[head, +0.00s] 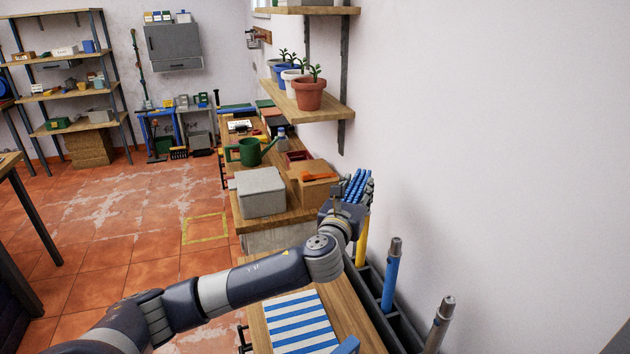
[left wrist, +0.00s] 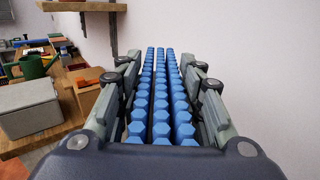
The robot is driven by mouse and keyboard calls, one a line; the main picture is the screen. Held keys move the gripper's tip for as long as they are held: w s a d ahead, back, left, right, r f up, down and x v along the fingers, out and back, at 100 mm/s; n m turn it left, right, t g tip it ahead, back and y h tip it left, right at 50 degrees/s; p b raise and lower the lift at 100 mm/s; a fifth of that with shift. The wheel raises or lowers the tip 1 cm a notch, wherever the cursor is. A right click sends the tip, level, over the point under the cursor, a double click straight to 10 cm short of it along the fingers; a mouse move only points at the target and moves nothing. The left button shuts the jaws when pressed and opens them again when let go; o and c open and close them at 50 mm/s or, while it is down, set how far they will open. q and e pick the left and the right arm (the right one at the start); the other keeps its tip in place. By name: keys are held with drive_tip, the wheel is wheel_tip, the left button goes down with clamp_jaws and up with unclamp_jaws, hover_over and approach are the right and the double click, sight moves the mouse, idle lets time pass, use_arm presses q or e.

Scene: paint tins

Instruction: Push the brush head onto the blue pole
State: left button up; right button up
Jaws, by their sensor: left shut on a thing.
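My left gripper (head: 358,203) is shut on the brush head (head: 355,183), whose rows of blue bristles stick up out of the jaws. The left wrist view shows the blue brush head (left wrist: 156,95) between the two fingers of the left gripper (left wrist: 157,85). The blue pole (head: 390,275) stands in a dark rack by the wall, with a grey top end. The gripper and brush head are apart from it, farther back and to its left. The underside of the brush head is hidden. My right gripper does not show.
The dark rack (head: 405,331) also holds a yellow pole (head: 362,245), just below my gripper, and a grey pole (head: 439,323). A blue-and-white striped cloth (head: 300,325) lies on the bench. A grey box (head: 260,193), cardboard box (head: 312,190) and green watering can (head: 248,151) stand behind.

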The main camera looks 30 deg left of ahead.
use_arm(q)
drive_tip(key=d+r+m+h+p, duration=0.3)
drive_tip(key=d+r+h+p, duration=0.2)
drive_tip(key=d, duration=0.6)
drive_tip(key=shift+r+m+h, duration=0.4)
drive_tip(key=shift+r+h, duration=0.1)
drive_tip(key=shift+r, duration=0.6)
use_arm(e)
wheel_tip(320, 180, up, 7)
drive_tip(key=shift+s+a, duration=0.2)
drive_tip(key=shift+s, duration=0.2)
use_arm(q)
drive_tip(key=shift+s, duration=0.1)
wheel_tip(320, 180, down, 6)
drive_tip(key=b, duration=0.3)
drive_tip(key=shift+d+r, duration=0.1)
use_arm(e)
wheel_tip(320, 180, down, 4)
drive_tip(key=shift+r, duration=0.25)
use_arm(q)
drive_tip(key=shift+f, duration=2.7)
drive_tip(key=o, duration=1)
